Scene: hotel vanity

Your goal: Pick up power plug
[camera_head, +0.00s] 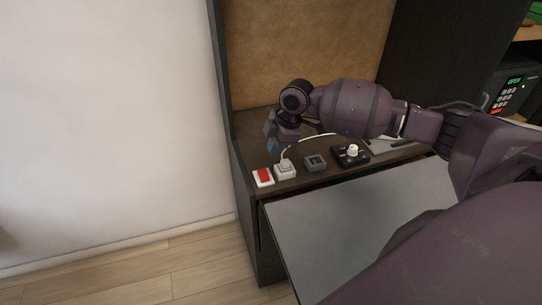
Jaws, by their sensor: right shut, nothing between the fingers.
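A white power plug (285,164) with a white cord shows on the dark vanity top. It sits at a small light square socket plate (286,173). My right gripper (273,146) is shut and empty, a little behind and to the left of the plug, pointing down with bluish fingertips. It appears apart from the plug. My left gripper is not in view.
A white plate with a red rocker switch (263,176) lies left of the plug. A grey socket (315,162) and a black dial with a white knob (352,153) lie to its right. A grey panel (345,220) juts out in front. A safe (515,90) stands far right.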

